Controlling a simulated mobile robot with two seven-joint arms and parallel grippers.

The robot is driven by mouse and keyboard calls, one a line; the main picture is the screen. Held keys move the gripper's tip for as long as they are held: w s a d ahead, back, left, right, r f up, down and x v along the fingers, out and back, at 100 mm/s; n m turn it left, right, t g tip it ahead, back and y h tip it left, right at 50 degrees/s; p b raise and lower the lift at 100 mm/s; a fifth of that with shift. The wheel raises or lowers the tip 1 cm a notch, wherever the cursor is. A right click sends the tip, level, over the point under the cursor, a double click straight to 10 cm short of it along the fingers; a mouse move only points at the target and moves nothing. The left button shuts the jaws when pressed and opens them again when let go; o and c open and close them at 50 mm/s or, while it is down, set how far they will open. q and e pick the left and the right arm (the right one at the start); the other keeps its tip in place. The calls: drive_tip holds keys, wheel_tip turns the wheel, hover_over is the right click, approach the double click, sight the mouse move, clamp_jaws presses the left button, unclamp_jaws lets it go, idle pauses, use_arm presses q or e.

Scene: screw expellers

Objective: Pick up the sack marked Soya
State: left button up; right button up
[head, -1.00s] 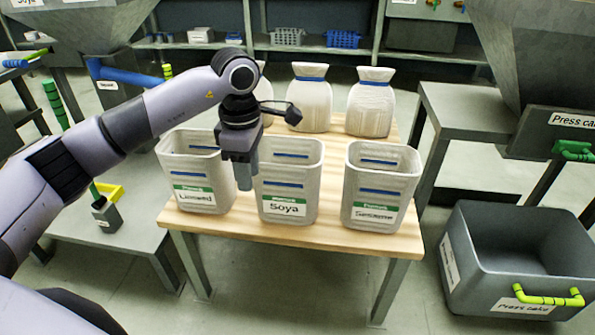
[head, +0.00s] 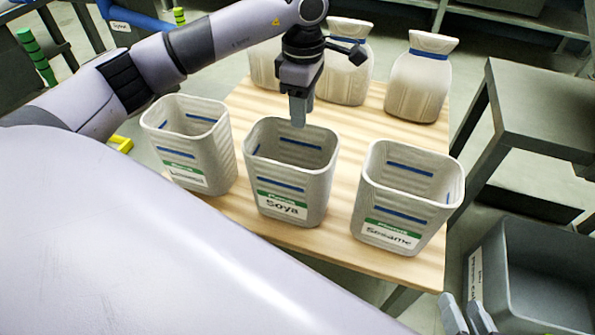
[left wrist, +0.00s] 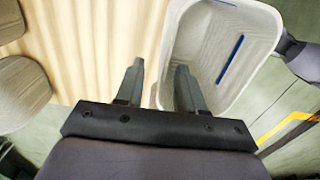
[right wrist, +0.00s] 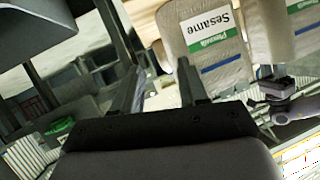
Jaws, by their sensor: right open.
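Three pale sacks with blue ties stand at the back of the wooden table: a left sack (head: 263,67) partly behind my arm, a middle sack (head: 346,88) and a right sack (head: 418,82). No Soya mark is readable on them. The Soya label is on the middle open bin (head: 277,205). My left gripper (head: 298,117) points down over that bin's back rim, in front of the sacks. The left wrist view shows its fingers apart and empty (left wrist: 160,80). My right gripper (head: 468,315) is open and empty, low at the right, near the Sesame bin.
The Linseed bin (head: 185,175) and Sesame bin (head: 390,235) stand either side of the Soya bin. A grey bench (head: 540,110) and a dark grey crate (head: 545,260) are at the right. Bare table (head: 245,100) shows between bins and sacks.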

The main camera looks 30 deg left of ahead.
sight(301, 133)
use_arm(q)
drive_tip(key=f, duration=0.2)
drive_tip(key=f+b, duration=0.1)
drive_tip(key=f, duration=0.1)
drive_tip(key=f+b, duration=0.1)
drive_tip(key=f, duration=0.1)
drive_tip(key=shift+s+d, duration=0.1)
drive_tip(key=shift+s, duration=0.25)
clamp_jaws()
use_arm(e)
drive_tip(key=shift+w+a+f+y, duration=0.1)
drive_tip(key=shift+a+y, duration=0.2)
drive_tip(key=shift+a, duration=0.2)
drive_tip(key=shift+w+a+f+y, duration=0.1)
drive_tip(key=shift+a+y, duration=0.2)
drive_tip(key=shift+a, duration=0.15)
